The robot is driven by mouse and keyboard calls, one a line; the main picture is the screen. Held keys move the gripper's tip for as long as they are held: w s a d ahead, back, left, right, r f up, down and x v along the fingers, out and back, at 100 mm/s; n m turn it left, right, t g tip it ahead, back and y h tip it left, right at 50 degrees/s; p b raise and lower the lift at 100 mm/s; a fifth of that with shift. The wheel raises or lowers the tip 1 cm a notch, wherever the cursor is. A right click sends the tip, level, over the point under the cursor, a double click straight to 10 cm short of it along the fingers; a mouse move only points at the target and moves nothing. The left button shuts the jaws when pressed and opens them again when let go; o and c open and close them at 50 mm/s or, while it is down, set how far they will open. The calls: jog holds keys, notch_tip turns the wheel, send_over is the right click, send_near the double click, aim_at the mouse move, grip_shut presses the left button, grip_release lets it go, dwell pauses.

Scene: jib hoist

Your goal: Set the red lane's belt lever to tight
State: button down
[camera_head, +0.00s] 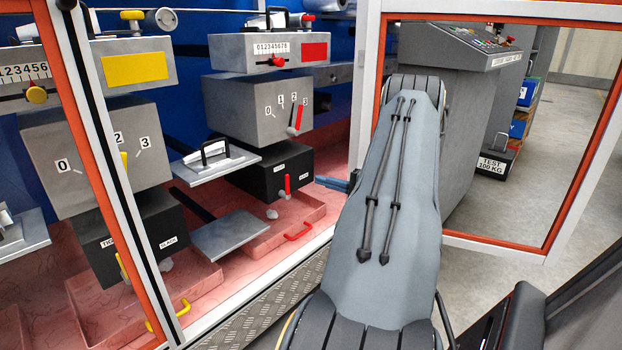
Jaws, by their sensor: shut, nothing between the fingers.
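The red lane's belt lever (287,184) is a small red handle on the front of a black box (255,180), low in the bay. It points roughly upward, below and between two small white labels, nearer the left one. The labels are too small to read surely. My gripper (336,184) shows only as narrow blue-grey fingers poking out left of my grey-covered arm. It is shut and empty, to the right of the black box and apart from the lever. The rest of the gripper is hidden behind my arm.
Above stands a grey box with a 0–3 dial and red selector (293,130), under a red plate (314,51). A red-handled drawer (298,232) lies below. The yellow lane's black box (135,235) is at left. Orange-edged frames (375,100) border the opening.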

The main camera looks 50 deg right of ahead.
jog(key=shift+v, duration=1.7)
